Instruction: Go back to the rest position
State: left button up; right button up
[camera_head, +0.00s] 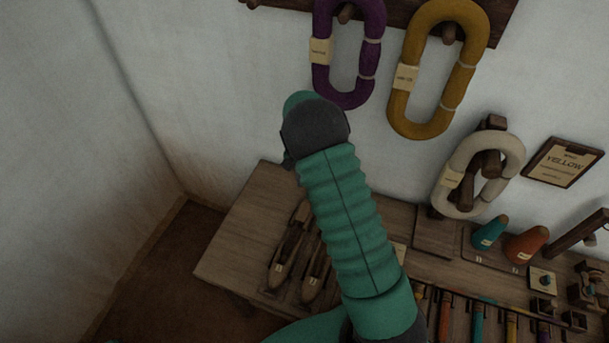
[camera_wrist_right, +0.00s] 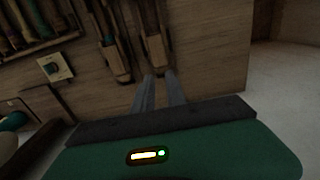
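My right arm, in a ribbed green sleeve, rises from the bottom of the head view toward the upper left. Its dark joint shows in front of the wall, and the gripper on it is not visible there. In the right wrist view my right gripper (camera_wrist_right: 160,90) shows two grey fingers with a narrow gap between them and nothing held. Beyond the fingertips are two wooden shuttles (camera_wrist_right: 156,55) on the wooden table. In the head view the shuttles (camera_head: 287,255) lie left of my arm. My left gripper is not in view.
The table (camera_head: 235,245) stands against the wall. Purple (camera_head: 372,50) and mustard (camera_head: 462,72) yarn hanks hang above, with a cream hank (camera_head: 455,178) lower right. Teal (camera_head: 489,233) and orange cones (camera_head: 526,246) stand at right. A framed sign (camera_head: 563,162) hangs there. The left floor is clear.

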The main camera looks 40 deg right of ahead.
jog(key=shift+r, duration=1.3)
